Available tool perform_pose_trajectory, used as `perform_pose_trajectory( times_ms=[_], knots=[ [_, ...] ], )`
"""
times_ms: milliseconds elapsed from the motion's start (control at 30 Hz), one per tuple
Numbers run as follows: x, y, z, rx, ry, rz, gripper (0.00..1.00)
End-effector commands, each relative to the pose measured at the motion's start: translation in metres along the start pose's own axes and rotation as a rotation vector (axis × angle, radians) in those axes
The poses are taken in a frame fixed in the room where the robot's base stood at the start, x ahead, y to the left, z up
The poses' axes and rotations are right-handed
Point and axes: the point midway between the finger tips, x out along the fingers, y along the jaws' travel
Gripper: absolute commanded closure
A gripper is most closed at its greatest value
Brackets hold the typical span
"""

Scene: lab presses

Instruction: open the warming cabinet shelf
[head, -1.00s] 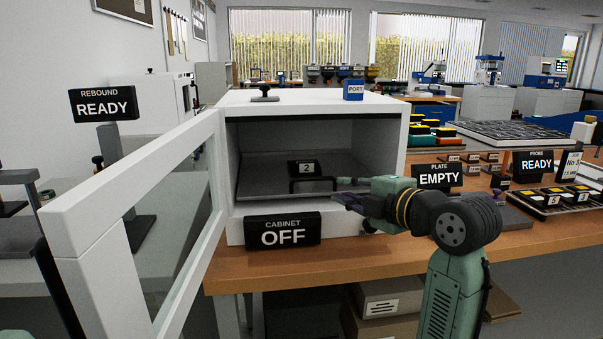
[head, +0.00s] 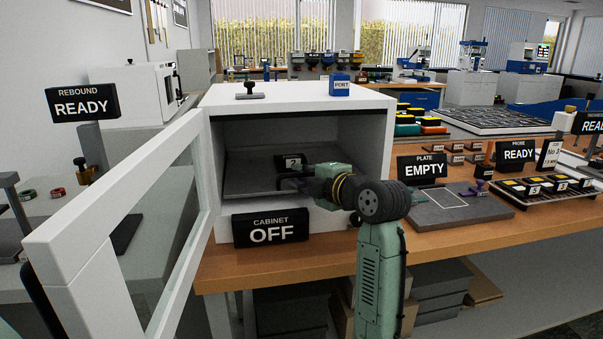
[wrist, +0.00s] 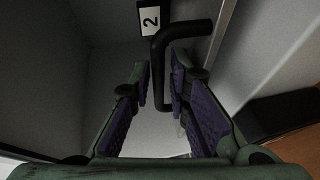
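The warming cabinet (head: 300,100) is a white box on the bench. Its glass-panelled door (head: 130,210) stands swung open to the left. Inside is a dark grey shelf (head: 245,178) with a "2" label (head: 292,161), also seen in the wrist view (wrist: 149,20). A black bar handle (wrist: 160,62) shows below the label in the wrist view. My gripper (head: 298,181) is at the cabinet's mouth, in front of the handle. In the wrist view its purple-padded fingers (wrist: 162,82) are apart, with the handle between them; a gap shows and firm contact cannot be seen. My gripper hides most of the handle in the head view.
An "OFF" sign (head: 270,229) stands at the cabinet's front, just below the opening. The plate (head: 470,212) and "EMPTY" sign (head: 422,168) are to the right. Boxes (head: 440,285) lie under the bench (head: 330,250).

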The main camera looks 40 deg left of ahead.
Motion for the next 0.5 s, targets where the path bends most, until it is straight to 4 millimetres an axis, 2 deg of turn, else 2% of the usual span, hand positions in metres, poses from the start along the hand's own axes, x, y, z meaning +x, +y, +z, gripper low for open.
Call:
perform_pose_trajectory(
  times_ms=[267,500],
  knots=[
    [0.0016,-0.0003,0.0001,0.0,0.0,0.0,0.83],
    [0.0013,-0.0002,0.0002,0.0,0.0,0.0,0.99]
  ],
)
